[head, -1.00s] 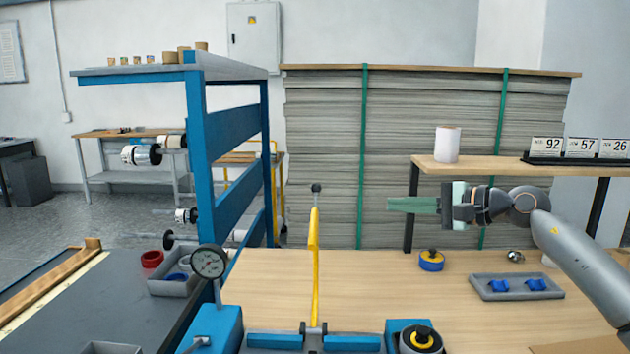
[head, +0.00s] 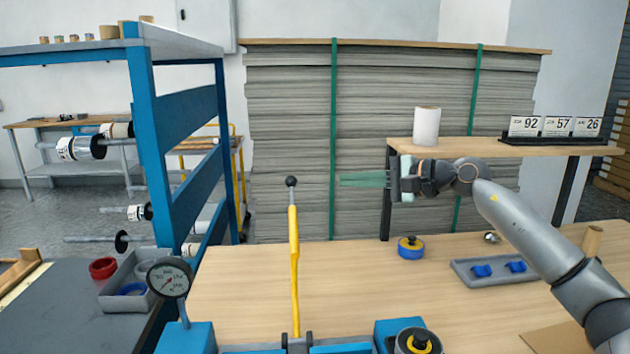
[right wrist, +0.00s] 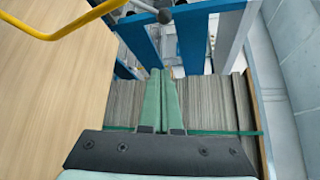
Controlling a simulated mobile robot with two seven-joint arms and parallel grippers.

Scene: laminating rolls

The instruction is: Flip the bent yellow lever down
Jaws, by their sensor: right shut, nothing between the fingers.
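The bent yellow lever (head: 294,255) stands upright in the head view, with a dark ball knob (head: 291,182) on its top. Its foot sits on a blue-and-grey machine (head: 300,345) at the bottom edge. In the right wrist view the lever (right wrist: 65,30) crosses the top left, with its knob (right wrist: 165,16) near the top middle. My right gripper (head: 345,180) points left, to the right of the knob and about level with it in the picture, apart from it. Its green fingers (right wrist: 162,100) are shut and empty. My left gripper is not in view.
A dial gauge (head: 169,278) stands left of the lever. A blue-and-yellow round piece (head: 411,247) and a grey tray (head: 505,271) lie on the wooden table. A blue rack (head: 160,150) rises at left. Wrapped stacked sheets (head: 400,110) stand behind.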

